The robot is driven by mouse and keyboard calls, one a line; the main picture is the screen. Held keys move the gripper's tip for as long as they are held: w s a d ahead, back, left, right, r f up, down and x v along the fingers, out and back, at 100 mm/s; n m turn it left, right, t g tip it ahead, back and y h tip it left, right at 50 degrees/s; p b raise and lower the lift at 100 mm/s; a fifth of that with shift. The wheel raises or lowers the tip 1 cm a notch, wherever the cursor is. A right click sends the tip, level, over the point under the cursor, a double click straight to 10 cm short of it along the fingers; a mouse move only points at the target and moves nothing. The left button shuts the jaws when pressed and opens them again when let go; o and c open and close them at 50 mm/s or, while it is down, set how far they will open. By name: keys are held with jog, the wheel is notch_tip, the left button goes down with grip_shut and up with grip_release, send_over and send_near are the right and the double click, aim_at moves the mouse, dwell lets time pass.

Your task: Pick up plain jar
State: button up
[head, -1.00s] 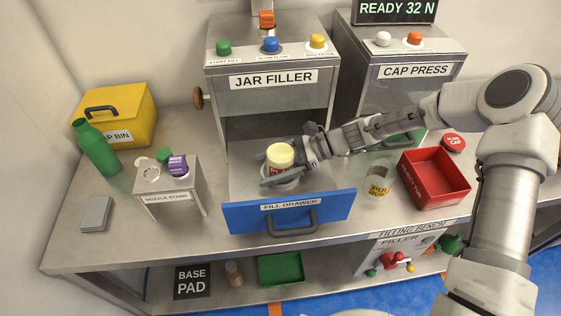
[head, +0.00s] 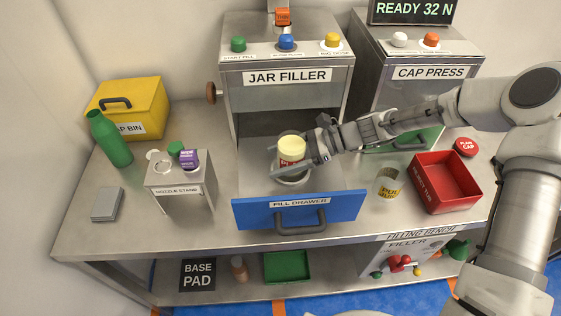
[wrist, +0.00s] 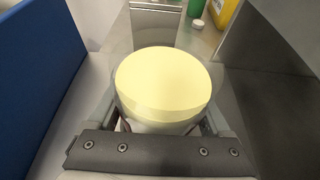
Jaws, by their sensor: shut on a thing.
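A clear jar with pale yellow contents and a red-marked label (head: 291,148) stands upright over the open fill drawer (head: 250,181). Its label is partly hidden and I cannot read it fully. My gripper (head: 294,164) is shut on this jar from the right side. A round seat (head: 294,180) shows just below the jar, which looks slightly raised from it. In the wrist view the jar's yellow top (wrist: 165,80) fills the middle, with the fingers (wrist: 210,124) on either side of its body.
The jar filler (head: 285,98) stands above and behind the drawer. A second clear jar with a yellow label (head: 388,187) is to the right, beside a red tray (head: 447,204). A nozzle stand (head: 180,190) is at left.

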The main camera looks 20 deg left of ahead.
aim_at(284, 151)
jog(key=r, duration=0.1)
jog(key=d+r, duration=0.1)
jog(key=r, duration=0.1)
jog(key=shift+w, duration=0.2)
jog(key=w+d+r, duration=0.2)
jog(key=d+r, duration=0.4)
jog(key=d, duration=0.4)
jog(key=shift+d, duration=0.25)
